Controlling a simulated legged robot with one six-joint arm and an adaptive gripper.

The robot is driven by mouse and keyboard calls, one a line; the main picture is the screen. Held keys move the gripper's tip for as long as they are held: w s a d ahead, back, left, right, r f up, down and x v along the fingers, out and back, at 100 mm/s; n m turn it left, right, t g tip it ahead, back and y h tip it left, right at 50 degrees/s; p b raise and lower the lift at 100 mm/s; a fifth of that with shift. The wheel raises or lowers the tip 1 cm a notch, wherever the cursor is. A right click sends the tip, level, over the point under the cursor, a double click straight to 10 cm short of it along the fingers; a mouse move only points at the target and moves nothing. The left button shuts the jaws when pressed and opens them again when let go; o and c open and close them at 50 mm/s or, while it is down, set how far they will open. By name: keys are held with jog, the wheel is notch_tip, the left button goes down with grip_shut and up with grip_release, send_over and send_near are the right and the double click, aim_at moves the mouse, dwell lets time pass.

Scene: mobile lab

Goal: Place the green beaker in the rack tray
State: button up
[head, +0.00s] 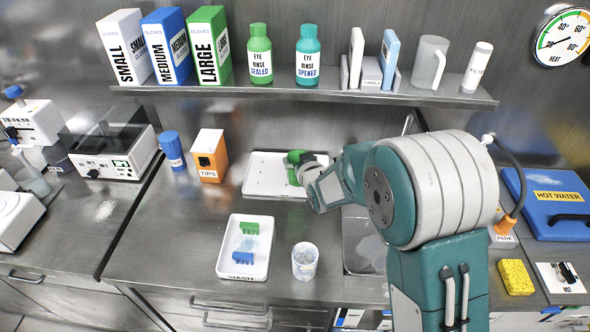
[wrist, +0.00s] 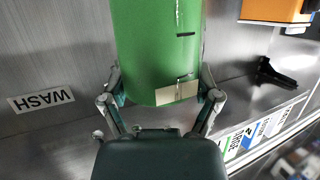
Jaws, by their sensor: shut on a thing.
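The green beaker (wrist: 155,45) fills the upper middle of the wrist view, between the two fingers of my gripper (wrist: 160,92). My gripper is shut on it. In the head view, my gripper (head: 300,170) reaches over the right part of a flat white tray (head: 262,178) at the back of the bench, which looks like the rack tray. Only a small part of the green beaker (head: 294,158) shows there; the gripper hides the rest. I cannot tell whether the beaker touches the tray.
A white wash tray (head: 226,262) holding small green and blue pieces stands in front, with a clear beaker (head: 305,262) to its right. An orange tips box (head: 211,157) and blue bottle (head: 172,150) stand left of the rack tray. A loaded shelf (head: 330,96) hangs above.

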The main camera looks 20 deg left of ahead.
jog(key=w+f, duration=0.1)
jog(key=f, duration=0.1)
jog(key=w+a+f, duration=0.1)
jog(key=f, duration=0.2)
jog(key=w+f, duration=0.1)
jog(key=f, duration=0.1)
jog(key=shift+a+f, duration=0.2)
jog(key=shift+a, duration=0.15)
jog(key=o, duration=0.9)
jog(key=v, duration=1.2)
